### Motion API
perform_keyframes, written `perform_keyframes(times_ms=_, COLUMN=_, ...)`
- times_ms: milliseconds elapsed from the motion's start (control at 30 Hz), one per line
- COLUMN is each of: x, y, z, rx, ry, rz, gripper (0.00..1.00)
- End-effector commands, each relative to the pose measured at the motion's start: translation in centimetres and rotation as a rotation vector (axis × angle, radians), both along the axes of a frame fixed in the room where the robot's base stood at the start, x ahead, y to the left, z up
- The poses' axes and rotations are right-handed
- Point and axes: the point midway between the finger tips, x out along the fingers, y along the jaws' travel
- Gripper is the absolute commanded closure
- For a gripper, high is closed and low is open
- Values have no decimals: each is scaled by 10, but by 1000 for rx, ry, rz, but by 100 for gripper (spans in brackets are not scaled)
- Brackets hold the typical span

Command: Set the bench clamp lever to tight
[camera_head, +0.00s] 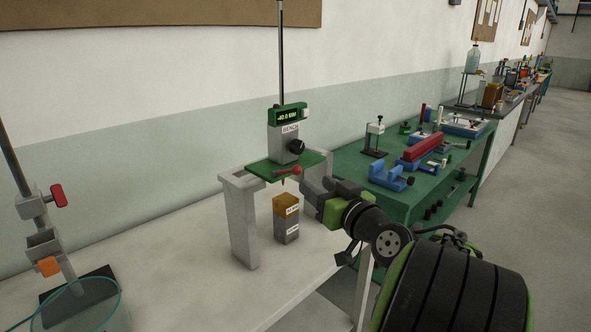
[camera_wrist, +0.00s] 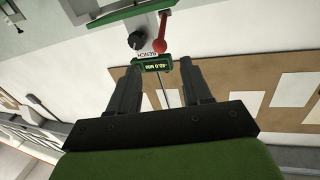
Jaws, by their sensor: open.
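The bench clamp lever (camera_head: 286,171) is red with a ball end. It sits at the front of a green plate (camera_head: 262,170), below a grey block labelled BENCH (camera_head: 285,143) with a black knob and a green display reading about -40.0 MM. In the wrist view the red lever (camera_wrist: 162,30) shows beyond the fingertips, beside the black knob (camera_wrist: 137,40). The wrist picture appears upside down. My gripper (camera_head: 308,187) is just right of the lever in the head view. Its two dark fingers (camera_wrist: 162,72) are apart with nothing between them, and I see no contact with the lever.
A grey stand (camera_head: 243,225) carries the plate, with a small orange-topped block (camera_head: 287,218) below it. A thin vertical rod (camera_head: 281,50) rises behind the display. A clamp stand (camera_head: 50,235) is at left; a green bench (camera_head: 400,180) with blue fixtures is at right.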

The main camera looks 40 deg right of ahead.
Motion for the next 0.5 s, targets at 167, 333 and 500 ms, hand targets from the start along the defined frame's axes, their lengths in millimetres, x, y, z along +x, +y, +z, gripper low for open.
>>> perform_keyframes(times_ms=167, x=45, y=-9, z=2, rx=1, ry=-2, rz=7, gripper=51)
perform_keyframes(times_ms=333, x=80, y=-18, z=1, rx=1, ry=0, rz=4, gripper=51)
perform_keyframes(times_ms=500, x=94, y=-22, z=0, rx=1, ry=1, rz=1, gripper=51)
